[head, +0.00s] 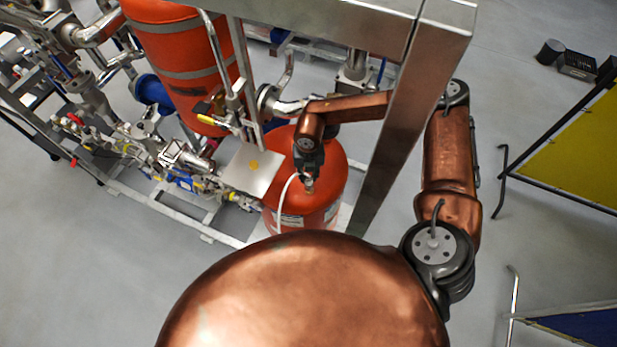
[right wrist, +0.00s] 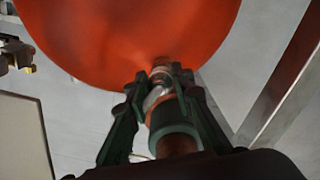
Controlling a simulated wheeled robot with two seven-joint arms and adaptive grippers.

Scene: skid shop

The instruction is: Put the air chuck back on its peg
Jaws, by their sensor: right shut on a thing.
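My right gripper (head: 308,172) hangs over the orange-red tank (head: 325,200) in the head view, with the fingers pointing down. It is shut on the air chuck (head: 309,187), a small metal fitting with a pale hose (head: 281,205) curving down to the left. In the right wrist view the air chuck (right wrist: 158,97) sits between the fingertips of the right gripper (right wrist: 155,80), with the tank (right wrist: 130,40) beyond. I cannot make out the peg in either view. My left gripper is not in view.
A steel plate with a yellow spot (head: 245,178) stands just left of the gripper. A thick steel post (head: 405,125) rises right of the tank, and my right arm reaches around behind it. Pipes and valves (head: 165,155) crowd the left. Grey floor is open at the lower left.

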